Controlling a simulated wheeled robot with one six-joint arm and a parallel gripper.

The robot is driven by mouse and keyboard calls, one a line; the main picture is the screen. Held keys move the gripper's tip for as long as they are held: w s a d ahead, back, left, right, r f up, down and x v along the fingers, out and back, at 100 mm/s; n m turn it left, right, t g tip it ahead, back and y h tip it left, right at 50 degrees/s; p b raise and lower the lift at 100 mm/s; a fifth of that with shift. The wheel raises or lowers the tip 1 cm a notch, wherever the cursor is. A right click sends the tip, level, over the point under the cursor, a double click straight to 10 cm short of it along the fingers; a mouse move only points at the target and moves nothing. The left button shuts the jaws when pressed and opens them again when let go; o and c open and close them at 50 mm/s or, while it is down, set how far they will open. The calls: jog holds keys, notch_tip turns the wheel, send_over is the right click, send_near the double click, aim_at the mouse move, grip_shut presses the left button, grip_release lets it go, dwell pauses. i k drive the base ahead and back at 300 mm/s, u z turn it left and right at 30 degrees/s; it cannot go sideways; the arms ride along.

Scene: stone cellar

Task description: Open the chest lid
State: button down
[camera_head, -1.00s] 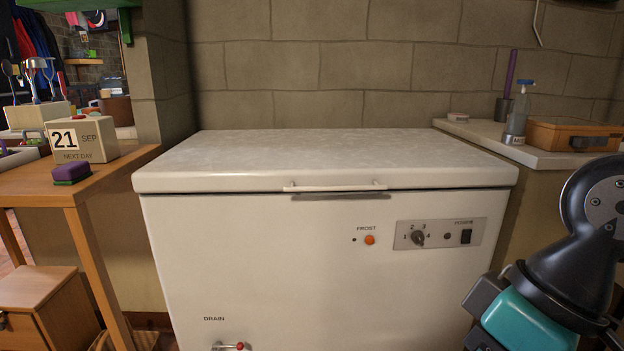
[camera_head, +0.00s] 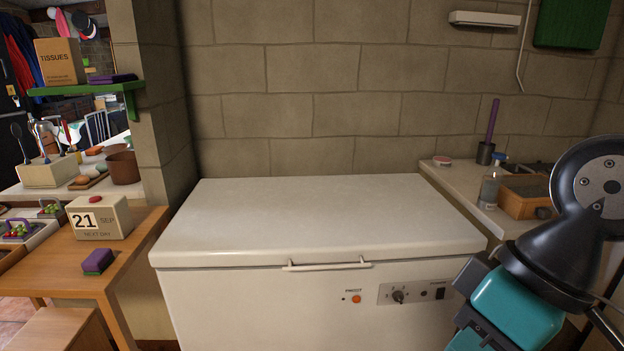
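The chest is a white chest freezer against the stone wall. Its lid (camera_head: 325,220) lies flat and looks closed on the white body (camera_head: 250,310). A thin pale handle (camera_head: 327,265) runs along the middle of the lid's front edge. The front panel has an orange button (camera_head: 356,299) marked frost, a dial (camera_head: 398,296) and a switch. My arm, black with a teal segment, shows at the lower right, in front of the chest's right side. My gripper cannot be made out in the view, and nothing visible of the arm touches the handle.
A wooden table (camera_head: 135,250) with a calendar block (camera_head: 99,217) and a purple-and-green sponge (camera_head: 98,261) stands close on the left. A counter (camera_head: 458,185) with a bottle (camera_head: 490,187) and a wooden box (camera_head: 525,197) adjoins the right. The wall above the lid is bare.

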aim_at(278, 220)
jog(key=k, duration=0.5)
jog(key=u, duration=0.85)
jog(key=i, duration=0.8)
jog(key=z, duration=0.75)
